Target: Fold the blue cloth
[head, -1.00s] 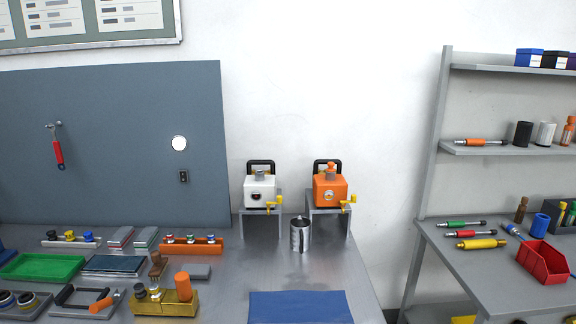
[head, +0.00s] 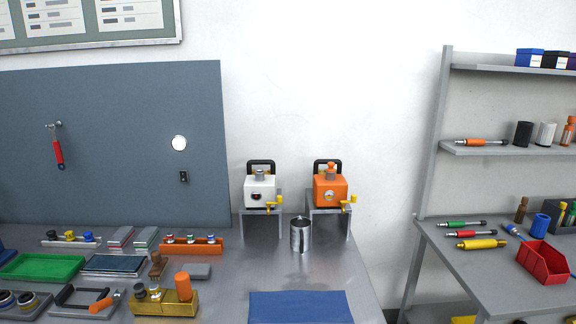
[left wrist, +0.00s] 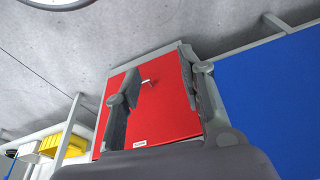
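The blue cloth (head: 298,306) lies flat on the metal table near its front edge in the head view. Its lower edge is cut off by the picture. No gripper shows in the head view. In the left wrist view my left gripper (left wrist: 160,72) is open, with its two fingers apart and nothing between them. Behind the fingers is a red panel with a small handle, at some distance. The cloth cannot be made out in the left wrist view. My right gripper is not in view.
A metal cup (head: 300,235) stands behind the cloth, before white (head: 260,190) and orange (head: 330,190) devices on stands. A yellow block with knobs (head: 166,303) is left of the cloth. A red bin (head: 544,262) is on the right bench.

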